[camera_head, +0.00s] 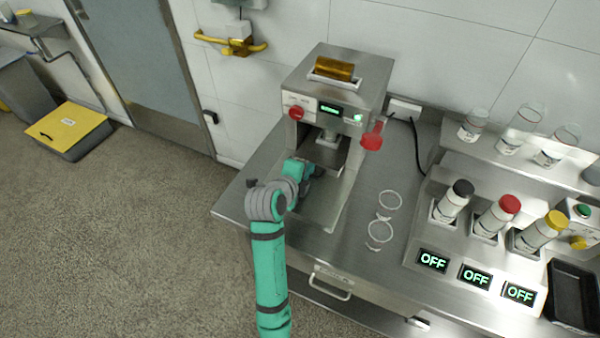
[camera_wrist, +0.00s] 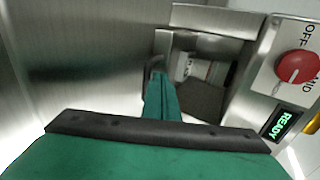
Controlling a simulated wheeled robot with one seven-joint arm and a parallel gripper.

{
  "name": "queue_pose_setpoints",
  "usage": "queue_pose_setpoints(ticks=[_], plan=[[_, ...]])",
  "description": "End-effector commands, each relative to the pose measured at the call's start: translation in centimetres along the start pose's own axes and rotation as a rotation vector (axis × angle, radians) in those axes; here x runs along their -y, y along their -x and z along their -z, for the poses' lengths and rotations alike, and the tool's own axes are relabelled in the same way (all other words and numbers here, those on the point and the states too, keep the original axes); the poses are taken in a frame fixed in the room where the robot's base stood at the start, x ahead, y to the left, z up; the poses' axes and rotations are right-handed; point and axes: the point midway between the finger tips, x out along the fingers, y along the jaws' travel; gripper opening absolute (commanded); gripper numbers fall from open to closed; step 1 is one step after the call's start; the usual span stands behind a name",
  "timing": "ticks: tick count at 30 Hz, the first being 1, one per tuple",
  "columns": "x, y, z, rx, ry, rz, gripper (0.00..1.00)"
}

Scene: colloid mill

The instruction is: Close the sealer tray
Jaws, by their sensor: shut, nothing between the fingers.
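The sealer (camera_head: 345,90) is a steel machine with a red knob (camera_head: 296,113), a green-lit display and a red side handle (camera_head: 372,136). A flat metal plate (camera_head: 326,153), which looks like its tray, shows in the machine's front opening. I cannot tell how far out it stands. My gripper (camera_head: 312,168) is low at the left front of the opening, partly hidden by my wrist. In the wrist view my gripper (camera_wrist: 160,88) has its green fingers together and empty, pointing into the machine. The red knob (camera_wrist: 297,66) and the READY display (camera_wrist: 281,126) show at the right.
Clear rings (camera_head: 390,201) lie on the steel counter (camera_head: 370,255) right of the machine. Further right stand capped bottles (camera_head: 498,215) above OFF displays (camera_head: 475,276). A drawer handle (camera_head: 330,287) is on the counter's front.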

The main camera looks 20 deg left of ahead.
Motion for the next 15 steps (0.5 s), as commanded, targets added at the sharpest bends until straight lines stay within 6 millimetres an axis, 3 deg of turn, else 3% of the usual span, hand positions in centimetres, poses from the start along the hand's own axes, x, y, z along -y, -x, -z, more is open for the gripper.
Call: queue_pose_setpoints(ticks=[15], plan=[[-0.05,-0.66,-0.55,0.008,0.005,0.000,0.00]])
